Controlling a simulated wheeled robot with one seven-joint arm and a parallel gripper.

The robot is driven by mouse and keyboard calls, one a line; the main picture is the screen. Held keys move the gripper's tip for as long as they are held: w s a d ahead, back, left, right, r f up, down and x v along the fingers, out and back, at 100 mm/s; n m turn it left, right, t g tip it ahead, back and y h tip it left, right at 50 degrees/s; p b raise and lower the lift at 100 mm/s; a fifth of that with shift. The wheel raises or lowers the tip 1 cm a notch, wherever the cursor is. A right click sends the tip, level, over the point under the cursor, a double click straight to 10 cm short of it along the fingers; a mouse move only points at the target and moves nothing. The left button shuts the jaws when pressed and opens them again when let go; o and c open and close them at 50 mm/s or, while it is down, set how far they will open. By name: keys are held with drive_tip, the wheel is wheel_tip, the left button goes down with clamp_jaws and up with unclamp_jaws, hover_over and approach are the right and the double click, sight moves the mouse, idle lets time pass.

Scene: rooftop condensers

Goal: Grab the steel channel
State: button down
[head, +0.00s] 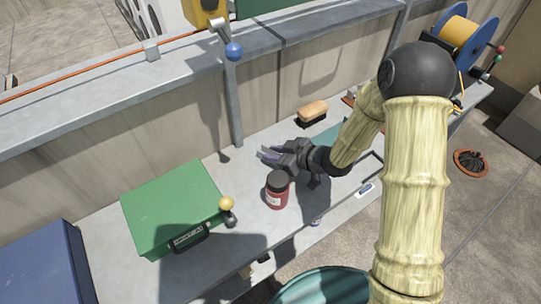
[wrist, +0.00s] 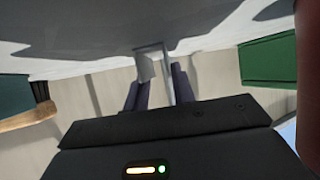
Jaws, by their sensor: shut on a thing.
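My gripper (head: 272,155) is low over the grey bench, left of the brush and behind the dark-lidded red jar. In the wrist view its two dark fingers (wrist: 154,90) are closed on a small grey metal piece, the steel channel (wrist: 148,62), which sits between the fingertips. The channel's far end is close to the bench surface; I cannot tell whether it touches.
The red jar (head: 277,193) stands right in front of my gripper. A green case (head: 170,205) is to the left, with a yellow-knobbed lever (head: 227,205) beside it. A brush (head: 312,113) lies behind. A post (head: 232,100) rises at the bench's back. A cable reel (head: 460,32) is far right.

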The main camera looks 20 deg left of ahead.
wheel_tip(320, 180, up, 10)
drive_tip(key=p, duration=0.1)
drive_tip(key=shift+p, duration=0.35)
drive_tip(key=shift+r, duration=0.1)
idle(0.5)
